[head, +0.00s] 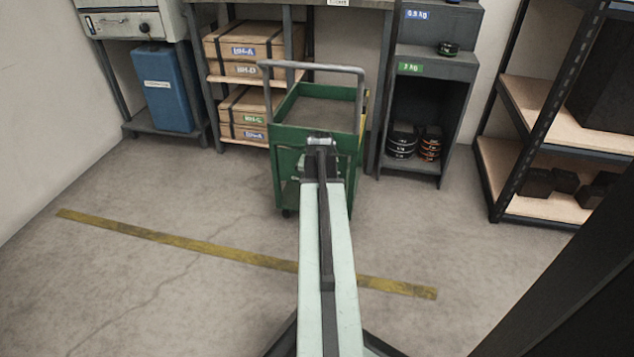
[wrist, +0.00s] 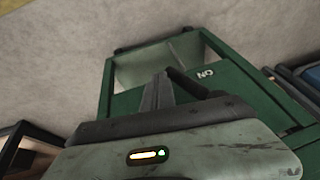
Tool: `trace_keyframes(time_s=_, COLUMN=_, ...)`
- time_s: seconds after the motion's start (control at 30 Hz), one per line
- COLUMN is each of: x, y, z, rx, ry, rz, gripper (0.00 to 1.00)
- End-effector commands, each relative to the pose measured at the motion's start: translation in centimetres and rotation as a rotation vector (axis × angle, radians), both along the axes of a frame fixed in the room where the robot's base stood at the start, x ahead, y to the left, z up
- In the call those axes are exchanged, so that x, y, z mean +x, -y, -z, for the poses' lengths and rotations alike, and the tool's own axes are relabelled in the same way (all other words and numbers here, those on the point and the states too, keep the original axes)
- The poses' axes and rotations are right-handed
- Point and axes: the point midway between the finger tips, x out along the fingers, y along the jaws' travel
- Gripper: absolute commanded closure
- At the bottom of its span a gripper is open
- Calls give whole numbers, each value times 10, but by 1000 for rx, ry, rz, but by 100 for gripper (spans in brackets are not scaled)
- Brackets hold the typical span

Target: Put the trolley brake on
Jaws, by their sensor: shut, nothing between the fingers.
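The green trolley (head: 288,165) stands in front of the shelves in the head view, with a grey push handle on top. My arm reaches to its near side, and my gripper (head: 320,146) is in front of that side. In the wrist view my gripper (wrist: 158,88) is shut and empty, close to the trolley's green panel (wrist: 240,92). A dark rod-like part (wrist: 188,84), perhaps the brake lever, lies just right of the fingers. I cannot tell whether they touch. A white label, apparently "ON" upside down (wrist: 206,73), is on the panel. The brake's setting is unclear.
Wooden crates (head: 240,45) fill a shelf at the back left, beside a blue bin (head: 160,85). A grey cabinet (head: 428,70) with weights and a shelf rack (head: 530,150) stand right. The floor around the yellow line (head: 200,245) is clear.

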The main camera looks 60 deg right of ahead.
Motion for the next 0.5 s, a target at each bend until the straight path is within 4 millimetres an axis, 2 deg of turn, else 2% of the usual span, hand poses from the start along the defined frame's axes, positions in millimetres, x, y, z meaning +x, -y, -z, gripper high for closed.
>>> trace_keyframes(time_s=0.5, x=7, y=-3, z=8, rx=0, ry=1, rz=0, gripper=100)
